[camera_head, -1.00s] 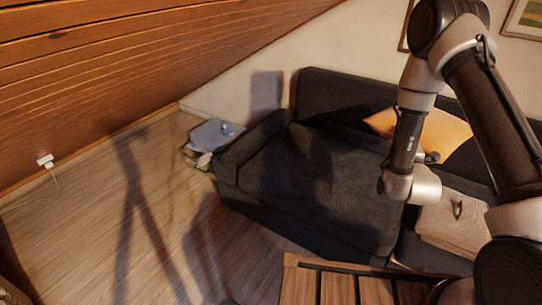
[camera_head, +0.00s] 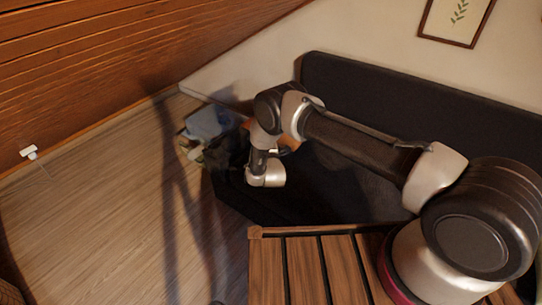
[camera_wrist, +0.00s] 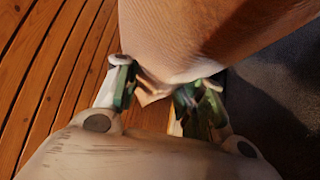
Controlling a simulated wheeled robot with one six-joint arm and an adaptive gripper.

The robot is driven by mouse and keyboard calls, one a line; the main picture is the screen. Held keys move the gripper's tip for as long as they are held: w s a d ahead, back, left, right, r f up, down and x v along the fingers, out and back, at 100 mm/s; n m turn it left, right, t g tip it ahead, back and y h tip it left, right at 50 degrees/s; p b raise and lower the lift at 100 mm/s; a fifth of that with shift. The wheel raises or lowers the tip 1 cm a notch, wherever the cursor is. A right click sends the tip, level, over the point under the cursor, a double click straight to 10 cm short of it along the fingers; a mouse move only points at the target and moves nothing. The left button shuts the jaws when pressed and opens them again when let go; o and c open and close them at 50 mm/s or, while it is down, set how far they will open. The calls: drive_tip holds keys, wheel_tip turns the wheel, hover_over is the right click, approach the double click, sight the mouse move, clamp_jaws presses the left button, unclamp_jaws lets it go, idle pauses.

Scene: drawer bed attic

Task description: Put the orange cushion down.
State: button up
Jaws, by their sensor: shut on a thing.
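In the wrist view, the orange cushion (camera_wrist: 200,35) fills the top middle. My gripper (camera_wrist: 156,88) is shut on its near edge, with a finger on each side of a pinched corner. In the head view, only a small orange patch of the cushion (camera_head: 290,138) shows behind my arm, over the left part of the dark sofa (camera_head: 335,190). My gripper's fingers are hidden there. I cannot tell whether the cushion touches the sofa.
A slatted wooden table (camera_head: 305,265) stands in front of the sofa. Light blue folded things (camera_head: 208,122) lie at the sofa's left end. A sloped board ceiling (camera_head: 110,60) comes down at left.

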drive_tip(key=shift+y, duration=0.3)
drive_tip(key=a+f, duration=0.2)
drive_tip(key=f, duration=0.1)
drive_tip(key=a+f, duration=0.2)
drive_tip(key=f, duration=0.2)
drive_tip(key=s+a+f, duration=0.1)
drive_tip(key=a+f, duration=0.1)
drive_tip(key=f, duration=0.1)
drive_tip(key=shift+s+a+f, duration=0.1)
drive_tip(key=shift+f, duration=2.15)
drive_tip(key=o, duration=1.1)
drive_tip(key=s, duration=0.4)
drive_tip(key=s+d, duration=0.1)
drive_tip(key=s, duration=0.7)
drive_tip(key=shift+d, duration=0.25)
